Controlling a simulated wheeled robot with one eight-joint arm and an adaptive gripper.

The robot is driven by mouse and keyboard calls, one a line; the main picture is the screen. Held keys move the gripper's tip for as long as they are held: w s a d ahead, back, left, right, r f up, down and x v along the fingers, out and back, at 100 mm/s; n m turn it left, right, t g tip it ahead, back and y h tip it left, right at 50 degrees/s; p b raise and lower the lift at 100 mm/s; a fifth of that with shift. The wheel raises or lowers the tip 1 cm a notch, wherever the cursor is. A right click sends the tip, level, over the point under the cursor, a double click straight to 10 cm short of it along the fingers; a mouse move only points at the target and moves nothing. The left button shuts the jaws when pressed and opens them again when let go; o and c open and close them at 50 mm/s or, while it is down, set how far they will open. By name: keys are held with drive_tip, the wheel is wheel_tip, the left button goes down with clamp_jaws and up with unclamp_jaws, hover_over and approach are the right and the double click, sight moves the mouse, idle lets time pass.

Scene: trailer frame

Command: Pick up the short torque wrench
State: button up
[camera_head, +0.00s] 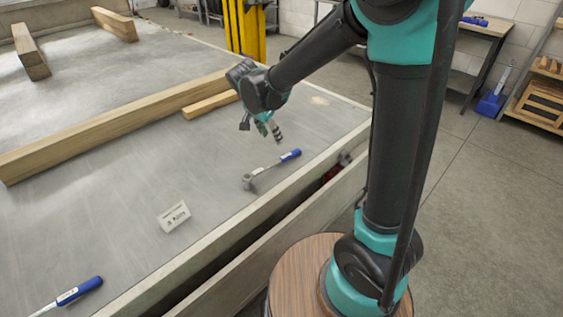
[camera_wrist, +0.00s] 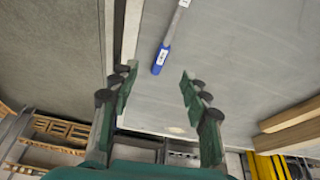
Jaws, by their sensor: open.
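A torque wrench (camera_head: 268,170) with a blue handle, a metal shaft and a round head lies on the grey trailer bed near its right edge. A second blue-handled wrench (camera_head: 78,291) lies at the lower left, cut off by the picture edge. Their full lengths cannot be compared. My gripper (camera_head: 268,129) is open and empty above the bed, just beyond the nearer wrench's handle. In the wrist view a blue handle (camera_wrist: 161,58) lies ahead of the open fingers (camera_wrist: 157,88), apart from them. Its shaft runs out at the top, so its head is hidden there.
A long wooden beam (camera_head: 110,128) and a shorter block (camera_head: 209,104) lie behind. The raised trailer rail (camera_head: 232,235) borders the bed on the right. The bed around the nearer wrench is clear.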

drive_tip(key=w+a+m, duration=0.1)
drive_tip(key=a, duration=0.1)
hover_over(281, 158)
drive_tip(key=s+a, duration=0.2)
drive_tip(key=f, duration=1.1)
drive_tip(key=shift+w, duration=0.25)
drive_tip(key=shift+d+x, duration=0.1)
drive_tip(key=shift+x, duration=1.25)
drive_tip(key=shift+d+x, duration=0.15)
drive_tip(key=shift+x, duration=1.25)
drive_tip(key=shift+r, duration=0.1)
drive_tip(key=shift+c, duration=0.4)
clamp_jaws()
